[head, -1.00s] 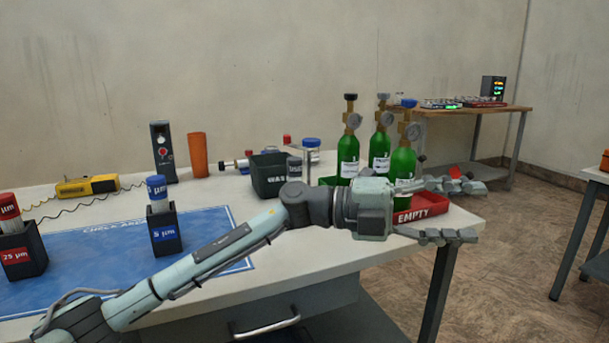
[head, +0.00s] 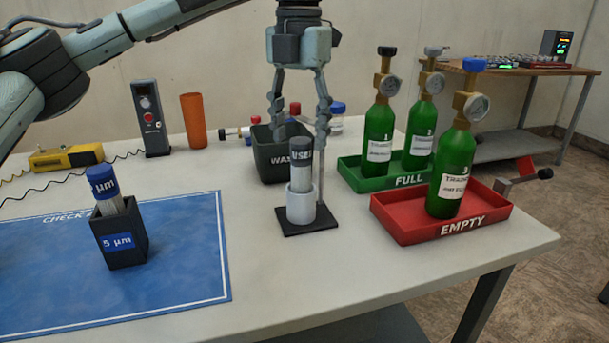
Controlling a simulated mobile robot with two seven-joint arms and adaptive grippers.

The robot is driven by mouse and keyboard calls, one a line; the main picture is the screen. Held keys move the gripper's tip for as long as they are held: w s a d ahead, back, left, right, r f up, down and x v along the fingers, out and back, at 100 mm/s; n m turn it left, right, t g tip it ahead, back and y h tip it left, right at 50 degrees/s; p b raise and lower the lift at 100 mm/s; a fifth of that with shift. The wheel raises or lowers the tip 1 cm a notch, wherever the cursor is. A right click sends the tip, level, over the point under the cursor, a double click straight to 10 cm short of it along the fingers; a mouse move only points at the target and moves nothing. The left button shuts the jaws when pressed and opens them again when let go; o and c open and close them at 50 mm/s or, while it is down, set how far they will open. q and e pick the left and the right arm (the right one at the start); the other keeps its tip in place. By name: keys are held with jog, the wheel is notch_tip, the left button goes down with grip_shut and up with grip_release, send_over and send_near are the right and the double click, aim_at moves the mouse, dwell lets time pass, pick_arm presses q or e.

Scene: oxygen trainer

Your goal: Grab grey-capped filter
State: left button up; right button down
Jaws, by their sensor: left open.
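The grey-capped filter (head: 301,168) stands upright in a white cup-shaped holder (head: 301,206) on a dark square base. Its cap is marked "USED". My left gripper (head: 300,135) points straight down from above, with its fingers spread open. One finger is to the left of the grey cap and the other to its right in the picture. I cannot tell whether either finger touches the cap. My right gripper is out of view.
A dark waste bin (head: 266,160) stands close behind the holder. A blue-capped filter (head: 103,186) sits in a black 5 µm stand at left. Green bottles stand in a green tray (head: 348,178) and a red tray (head: 400,232) at right. The table front is clear.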

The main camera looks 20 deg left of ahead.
aim_at(301, 165)
pick_arm(q)
jog(key=f, duration=0.6)
jog(key=shift+s+d+f, duration=0.15)
jog(key=shift+s+f, duration=0.1)
jog(key=shift+f, duration=0.05)
grip_shut()
jog(key=shift+r, duration=0.1)
